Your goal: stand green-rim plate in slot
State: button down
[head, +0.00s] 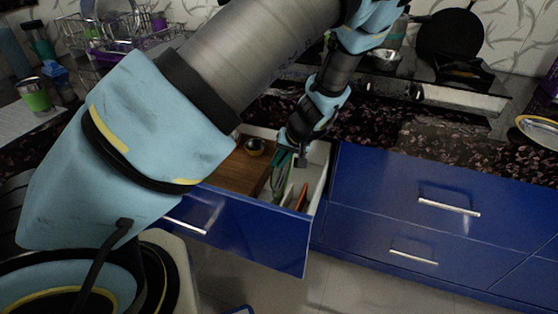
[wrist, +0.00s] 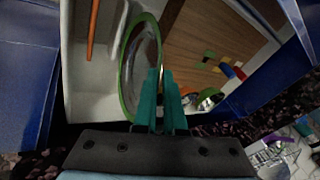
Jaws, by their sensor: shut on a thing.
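The green-rim plate (wrist: 142,58) shows in the wrist view as a narrow oval, its face steeply tilted, just left of and beyond my fingers. My gripper (wrist: 158,90), with teal fingers, is shut on the edge of the plate; the exact contact is partly hidden by the fingers. In the head view my gripper (head: 290,158) reaches down into the open drawer (head: 250,232). The white slotted section (wrist: 92,105) of the drawer lies under and beside the plate. I cannot tell whether the plate's lower edge touches the slot floor.
A thin orange-edged item (wrist: 92,28) stands in the white section, left of the plate. A wooden section (head: 240,172) holds a small round bowl (head: 255,147). A yellow-rimmed plate (head: 540,130) lies on the right counter. A dish rack (head: 115,35) stands back left.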

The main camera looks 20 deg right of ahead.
aim_at(279, 185)
jog(key=shift+f, duration=0.15)
jog(key=shift+f+b, duration=1.1)
jog(key=shift+f, duration=0.35)
jog(key=shift+f, duration=0.15)
jog(key=shift+f+b, duration=1)
jog(key=shift+f, duration=0.4)
jog(key=shift+f, duration=0.4)
jog(key=shift+f+b, duration=1.15)
jog(key=shift+f, duration=0.25)
jog(key=c, duration=0.9)
grip_release()
